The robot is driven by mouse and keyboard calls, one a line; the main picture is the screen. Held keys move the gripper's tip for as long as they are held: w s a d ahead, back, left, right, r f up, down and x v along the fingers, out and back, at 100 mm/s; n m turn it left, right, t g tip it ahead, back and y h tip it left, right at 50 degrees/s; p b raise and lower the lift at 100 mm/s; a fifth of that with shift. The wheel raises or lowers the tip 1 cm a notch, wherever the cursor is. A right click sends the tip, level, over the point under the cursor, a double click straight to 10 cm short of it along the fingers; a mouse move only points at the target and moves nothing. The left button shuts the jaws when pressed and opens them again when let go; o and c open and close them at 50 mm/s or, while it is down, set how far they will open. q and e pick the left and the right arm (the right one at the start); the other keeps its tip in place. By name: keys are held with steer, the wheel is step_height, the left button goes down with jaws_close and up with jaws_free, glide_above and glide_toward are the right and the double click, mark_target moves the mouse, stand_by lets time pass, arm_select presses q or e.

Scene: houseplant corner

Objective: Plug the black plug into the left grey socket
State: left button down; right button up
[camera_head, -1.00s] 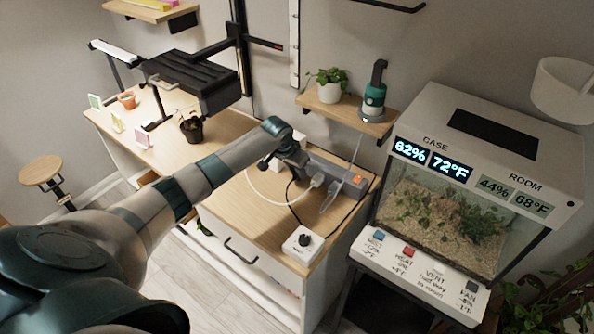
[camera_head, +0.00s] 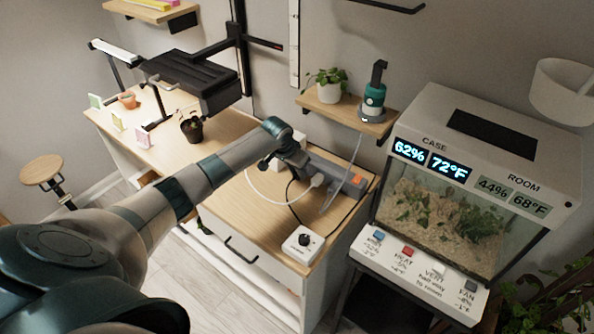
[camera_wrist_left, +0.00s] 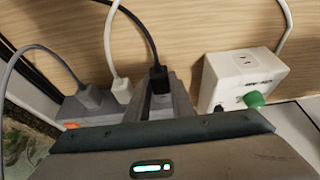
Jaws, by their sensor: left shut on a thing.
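The black plug (camera_wrist_left: 158,79) shows in the left wrist view between the grey fingers of my left gripper (camera_wrist_left: 165,92), its black cord running up and away. My left gripper (camera_head: 300,162) is shut on it, at the left end of the grey power strip (camera_head: 327,168) in the head view. The strip also shows in the left wrist view (camera_wrist_left: 72,112), partly hidden by my gripper. I cannot tell whether the plug is in the left socket, which is hidden. A white plug (camera_wrist_left: 121,91) and a grey plug (camera_wrist_left: 89,97) sit in the strip beside it. My right gripper is not in view.
A white box with a socket and green knob (camera_wrist_left: 242,76) stands close beside my gripper. A white dial box (camera_head: 303,244) sits at the bench's front. White and grey cords cross the wooden top.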

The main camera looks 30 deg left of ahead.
arm_select(q)
steer(key=shift+w, duration=0.7)
stand_by(0.8)
steer(key=c, duration=1.5)
jaws_free()
steer(key=shift+o, duration=0.2)
steer(key=shift+s+r, duration=0.1)
steer(key=shift+r, duration=0.05)
steer(key=b+v, duration=0.4)
steer(key=v, duration=1.3)
steer(key=shift+s+d, duration=0.1)
